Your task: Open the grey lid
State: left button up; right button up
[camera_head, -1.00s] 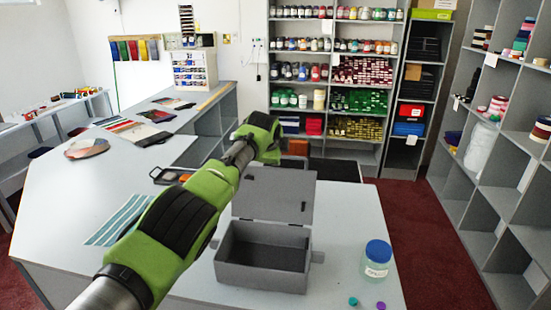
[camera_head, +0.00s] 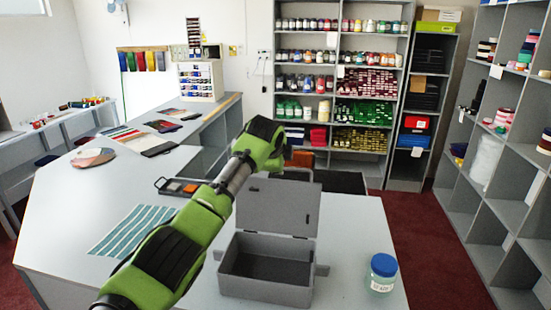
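A grey box (camera_head: 262,288) stands on the counter with its grey lid (camera_head: 277,206) raised roughly upright along the back edge. The inside of the box shows and looks empty. My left arm comes in from the lower left and passes in front of the counter, left of the box. Its far end is near the upper left of the lid, and no fingers of the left gripper show. I cannot tell whether it touches the lid. My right gripper is not in view.
A jar with a blue cap (camera_head: 382,272) stands right of the box. A striped teal swatch (camera_head: 135,230) and a dark tray of small pieces (camera_head: 178,187) lie to the left. Shelves (camera_head: 340,90) line the back. The counter at far left is mostly clear.

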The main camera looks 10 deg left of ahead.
pick_arm(q)
jog(key=v, duration=0.8)
